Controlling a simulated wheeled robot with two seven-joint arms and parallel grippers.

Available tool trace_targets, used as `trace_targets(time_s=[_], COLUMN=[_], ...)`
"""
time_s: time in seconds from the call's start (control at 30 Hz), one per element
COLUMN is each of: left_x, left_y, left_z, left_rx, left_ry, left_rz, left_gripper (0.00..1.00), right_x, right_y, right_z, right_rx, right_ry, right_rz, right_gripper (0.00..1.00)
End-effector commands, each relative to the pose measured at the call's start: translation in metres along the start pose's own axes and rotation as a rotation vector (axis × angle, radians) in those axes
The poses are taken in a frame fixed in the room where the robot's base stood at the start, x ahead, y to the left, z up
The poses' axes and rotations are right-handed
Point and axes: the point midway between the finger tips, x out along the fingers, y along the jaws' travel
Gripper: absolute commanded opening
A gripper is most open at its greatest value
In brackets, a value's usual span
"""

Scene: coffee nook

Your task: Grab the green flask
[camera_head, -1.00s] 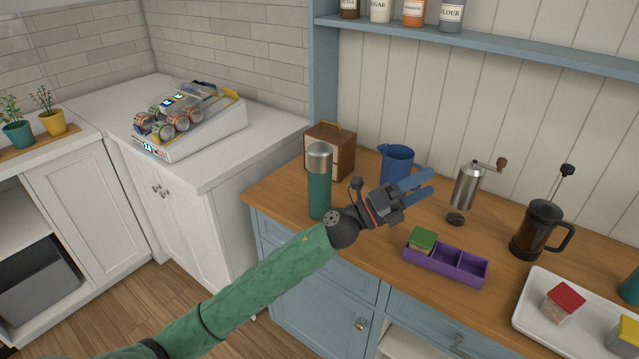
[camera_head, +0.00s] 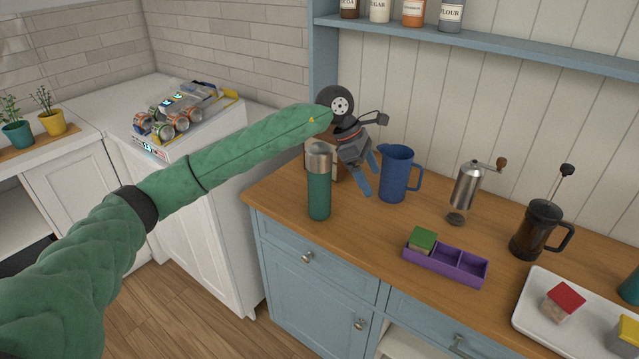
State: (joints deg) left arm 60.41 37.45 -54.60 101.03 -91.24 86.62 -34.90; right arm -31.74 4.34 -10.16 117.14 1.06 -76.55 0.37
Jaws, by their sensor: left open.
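The green flask (camera_head: 319,190) with a grey steel cap stands upright on the wooden counter, near its left end. My left gripper (camera_head: 369,178) is above the counter, to the right of the flask's cap and a little behind it. Its blue fingers point down, apart and with nothing between them. The fingers are between the flask and the blue pitcher in the picture. My right gripper is not in view.
The blue pitcher (camera_head: 394,175) stands just right of my gripper. A wooden box (camera_head: 343,163) is behind the flask, partly hidden. A purple tray (camera_head: 462,275), a grinder (camera_head: 465,188) and a French press (camera_head: 535,232) stand further right.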

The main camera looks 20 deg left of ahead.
Motion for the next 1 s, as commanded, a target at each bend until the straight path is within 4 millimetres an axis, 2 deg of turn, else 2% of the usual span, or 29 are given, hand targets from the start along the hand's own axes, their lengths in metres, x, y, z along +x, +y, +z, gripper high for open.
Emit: trace_targets(time_s=[0.03, 0.2, 0.3, 0.4, 0.53, 0.8, 1.0], left_x=[-0.020, -0.078, -0.101, -0.115, -0.119, -0.103, -0.097], left_y=[0.010, 0.030, 0.035, 0.037, 0.038, 0.038, 0.038], left_z=[-0.016, -0.064, -0.080, -0.089, -0.095, -0.104, -0.107], left_rx=[0.004, -0.006, -0.018, -0.028, -0.034, -0.034, -0.033], left_ry=[0.089, 0.350, 0.441, 0.492, 0.517, 0.517, 0.516], left_rz=[0.018, 0.045, 0.050, 0.051, 0.051, 0.051, 0.052], left_gripper=[0.87, 0.87, 0.87, 0.87, 0.87, 0.87, 0.87], right_x=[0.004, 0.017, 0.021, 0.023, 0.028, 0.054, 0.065], right_y=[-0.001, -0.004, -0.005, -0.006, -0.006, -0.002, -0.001], right_z=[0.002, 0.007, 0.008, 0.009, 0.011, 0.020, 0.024], right_rx=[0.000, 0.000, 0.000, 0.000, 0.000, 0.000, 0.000], right_ry=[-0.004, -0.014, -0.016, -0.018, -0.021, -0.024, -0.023], right_rz=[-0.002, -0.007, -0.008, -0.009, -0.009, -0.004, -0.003], right_gripper=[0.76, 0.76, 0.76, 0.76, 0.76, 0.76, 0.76])
